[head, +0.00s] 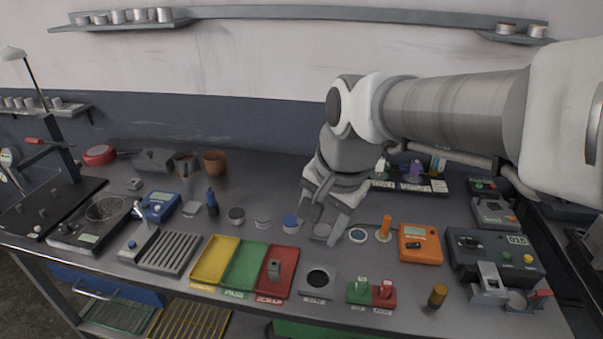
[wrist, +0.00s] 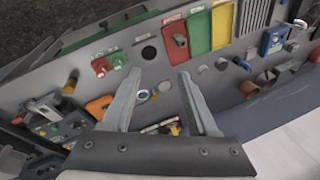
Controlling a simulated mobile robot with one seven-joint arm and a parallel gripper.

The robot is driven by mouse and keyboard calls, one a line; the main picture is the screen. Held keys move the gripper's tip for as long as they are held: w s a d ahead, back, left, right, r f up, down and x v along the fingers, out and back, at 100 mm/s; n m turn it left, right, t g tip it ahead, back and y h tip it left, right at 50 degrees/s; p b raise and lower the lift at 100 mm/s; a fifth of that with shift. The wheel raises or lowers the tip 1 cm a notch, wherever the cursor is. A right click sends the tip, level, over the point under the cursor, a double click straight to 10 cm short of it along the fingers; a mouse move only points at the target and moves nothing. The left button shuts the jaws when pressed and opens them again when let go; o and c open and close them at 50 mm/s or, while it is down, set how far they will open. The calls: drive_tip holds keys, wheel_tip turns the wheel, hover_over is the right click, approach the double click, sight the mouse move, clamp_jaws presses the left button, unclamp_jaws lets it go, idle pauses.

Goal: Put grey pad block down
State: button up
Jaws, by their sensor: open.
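My gripper (head: 321,226) is open above the middle of the bench, its fingers pointing down. In the wrist view my gripper (wrist: 158,75) shows its two fingers spread, with nothing held between them. I cannot tell for certain which of these is the grey pad block.
Yellow (head: 213,262) and green (head: 244,268) trays adjoin the red one. A dark-holed plate (head: 318,282) and red and green button boxes (head: 372,293) stand in front.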

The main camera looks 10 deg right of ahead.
drive_tip(key=s+d+n+t+h, duration=0.1)
drive_tip(key=s+d+n+t, duration=0.1)
drive_tip(key=s+n, duration=0.7)
drive_tip(key=shift+d+r, duration=0.45)
idle(0.6)
